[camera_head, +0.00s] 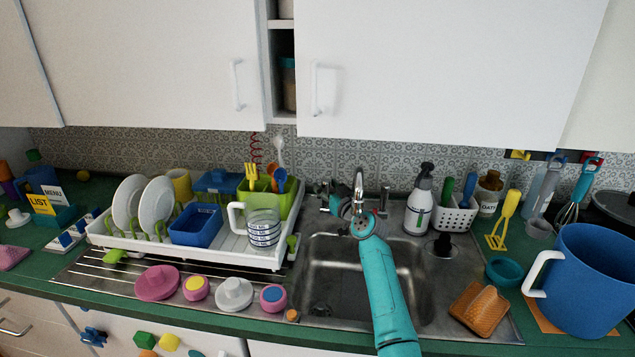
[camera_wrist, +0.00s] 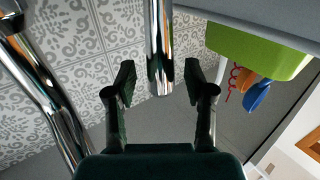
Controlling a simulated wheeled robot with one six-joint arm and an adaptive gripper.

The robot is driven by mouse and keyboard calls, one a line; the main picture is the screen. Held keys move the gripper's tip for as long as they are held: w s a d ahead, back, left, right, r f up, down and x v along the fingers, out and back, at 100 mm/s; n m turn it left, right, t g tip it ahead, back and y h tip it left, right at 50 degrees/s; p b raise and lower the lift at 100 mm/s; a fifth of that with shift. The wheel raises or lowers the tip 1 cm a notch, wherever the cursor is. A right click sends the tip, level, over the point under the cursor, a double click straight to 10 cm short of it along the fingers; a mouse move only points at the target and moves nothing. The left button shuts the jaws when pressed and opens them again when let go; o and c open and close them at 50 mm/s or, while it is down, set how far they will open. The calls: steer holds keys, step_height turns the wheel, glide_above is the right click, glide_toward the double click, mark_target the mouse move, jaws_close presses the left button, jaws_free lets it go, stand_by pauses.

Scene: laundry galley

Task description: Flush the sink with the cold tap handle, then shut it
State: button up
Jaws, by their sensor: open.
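The sink (camera_head: 330,275) is a steel basin, with no running water visible in it. The chrome faucet (camera_head: 358,183) stands at its back edge. A chrome tap handle (camera_head: 323,190) stands left of the faucet and another chrome handle (camera_head: 384,198) stands right of it; no hot or cold mark is legible. My gripper (camera_head: 341,205) is open near the left handle and spout. In the wrist view, which looks inverted, a chrome bar, apparently the left handle (camera_wrist: 160,45), lies between the open fingers (camera_wrist: 160,82), with visible gaps either side. A chrome pipe (camera_wrist: 42,90) is beside them.
A dish rack (camera_head: 185,245) with plates, a jug and a green caddy (camera_head: 285,200) stands left of the sink. A soap bottle (camera_head: 419,205) and white caddy (camera_head: 455,215) stand right. An orange sponge-like object (camera_head: 480,310) and a blue pitcher (camera_head: 585,280) are farther right.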

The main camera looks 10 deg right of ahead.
steer(key=shift+w+a, duration=0.1)
steer(key=shift+w, duration=0.35)
steer(key=shift+a, duration=0.1)
jaws_close()
